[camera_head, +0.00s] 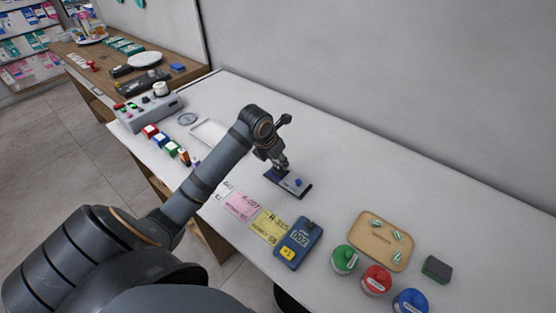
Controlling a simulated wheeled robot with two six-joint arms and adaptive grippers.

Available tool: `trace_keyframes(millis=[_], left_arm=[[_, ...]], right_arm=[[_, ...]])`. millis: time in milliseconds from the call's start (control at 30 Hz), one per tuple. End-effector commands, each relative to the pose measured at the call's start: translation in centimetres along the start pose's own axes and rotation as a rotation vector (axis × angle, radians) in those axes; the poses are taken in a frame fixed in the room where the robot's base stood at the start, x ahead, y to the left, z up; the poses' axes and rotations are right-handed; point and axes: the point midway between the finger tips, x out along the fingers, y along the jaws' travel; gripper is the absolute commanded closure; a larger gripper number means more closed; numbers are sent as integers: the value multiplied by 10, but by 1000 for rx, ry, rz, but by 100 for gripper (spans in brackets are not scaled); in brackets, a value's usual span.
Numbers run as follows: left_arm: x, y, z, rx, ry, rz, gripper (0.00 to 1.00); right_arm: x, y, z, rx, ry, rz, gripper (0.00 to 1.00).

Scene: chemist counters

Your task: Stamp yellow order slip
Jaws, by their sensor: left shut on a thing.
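The yellow order slip (266,225) lies flat on the white counter, marked with large dark print. A pink slip (239,205) and a white slip (221,190) lie in a row to its left. My left gripper (279,162) points down above a dark flat pad (300,189), up and to the right of the yellow slip. It is shut on a small dark blue thing, seemingly a stamp (280,174); its lower end is at the pad, but I cannot tell whether it touches. A small blue knob shows on the pad. My right gripper is not in view.
A blue device (298,243) stands right of the yellow slip. Farther right are a tan tray (376,257), green (344,260), red (376,279) and blue (410,302) jars, and a dark block (436,268). The counter behind the pad is clear.

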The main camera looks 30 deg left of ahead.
Motion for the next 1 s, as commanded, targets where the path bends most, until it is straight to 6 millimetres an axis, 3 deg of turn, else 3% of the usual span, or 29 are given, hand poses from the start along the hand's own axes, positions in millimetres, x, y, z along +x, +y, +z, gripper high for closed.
trace_keyframes(millis=[267,1000], left_arm=[[-5,0,1,-1,4,-2,87],[-66,0,27,0,1,-1,87]], right_arm=[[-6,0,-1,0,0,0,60],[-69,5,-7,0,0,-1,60]])
